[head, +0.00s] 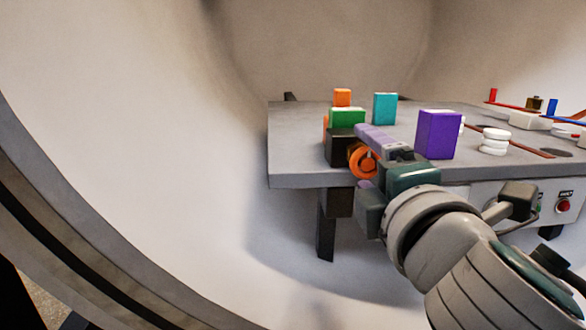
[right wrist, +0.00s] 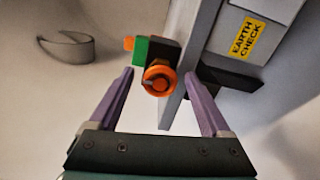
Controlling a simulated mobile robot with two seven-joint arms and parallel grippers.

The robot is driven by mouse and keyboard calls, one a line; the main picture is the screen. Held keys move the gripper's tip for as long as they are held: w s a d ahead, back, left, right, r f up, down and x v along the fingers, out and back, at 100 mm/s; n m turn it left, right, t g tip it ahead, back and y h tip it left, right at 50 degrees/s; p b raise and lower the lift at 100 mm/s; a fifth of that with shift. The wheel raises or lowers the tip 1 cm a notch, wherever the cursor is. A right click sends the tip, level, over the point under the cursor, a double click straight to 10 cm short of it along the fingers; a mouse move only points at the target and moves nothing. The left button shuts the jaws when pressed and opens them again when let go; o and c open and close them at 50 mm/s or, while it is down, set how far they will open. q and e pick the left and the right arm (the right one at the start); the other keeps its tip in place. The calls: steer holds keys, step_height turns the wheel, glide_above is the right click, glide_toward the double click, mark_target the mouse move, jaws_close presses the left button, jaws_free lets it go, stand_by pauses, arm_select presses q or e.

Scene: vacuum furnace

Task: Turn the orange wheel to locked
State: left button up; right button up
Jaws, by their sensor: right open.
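No lock marking is legible on the wheel. My left gripper is not in view.
A green block (head: 347,117) sits by the dark block. An orange block (head: 342,97), a teal block (head: 385,108) and a purple block (head: 438,134) stand on the grey table (head: 290,150). White discs (head: 495,141) are stacked right. A yellow EARTH CHECK label (right wrist: 248,38) is nearby.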

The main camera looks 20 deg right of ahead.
steer(key=b+v, duration=0.1)
steer(key=v, duration=0.8)
steer(key=shift+s, duration=0.3)
steer(key=shift+a, duration=0.1)
